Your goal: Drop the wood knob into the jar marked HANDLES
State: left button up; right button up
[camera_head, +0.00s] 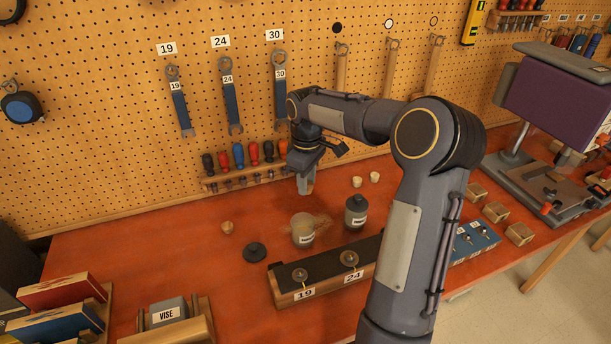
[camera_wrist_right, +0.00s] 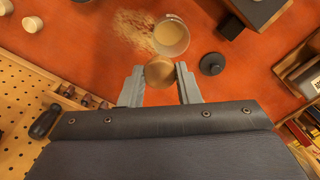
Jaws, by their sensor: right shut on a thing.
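My right gripper (camera_head: 305,190) is over the red bench, just behind an open pale jar (camera_head: 303,230) with a white label too small to read surely. In the right wrist view the gripper (camera_wrist_right: 159,88) is shut on a round wood knob (camera_wrist_right: 159,72), held between its fingertips. The open jar (camera_wrist_right: 171,37) is just beyond the knob there, its mouth uncovered. A dark jar (camera_head: 355,214), also labelled, stands to the right of the pale one. Another round wood piece (camera_head: 227,228) lies on the bench to the left. My left gripper is out of view.
A black lid (camera_head: 255,252) lies left of the pale jar. A dark-topped rack (camera_head: 287,296) marked 19 and 24 stands in front. Two cream knobs (camera_head: 357,182) lie behind the dark jar. A screwdriver rack (camera_head: 245,178) lines the pegboard. Bench left of the lid is mostly clear.

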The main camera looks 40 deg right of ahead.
notch_tip(320, 180, down, 5)
jog(key=shift+f+b, duration=0.1)
jog(key=shift+b, duration=0.75)
jog(key=o, duration=1)
notch_tip(320, 180, up, 7)
jog(key=shift+f+b, duration=0.15)
jog(key=shift+b, duration=0.4)
jog(key=shift+r, duration=0.6)
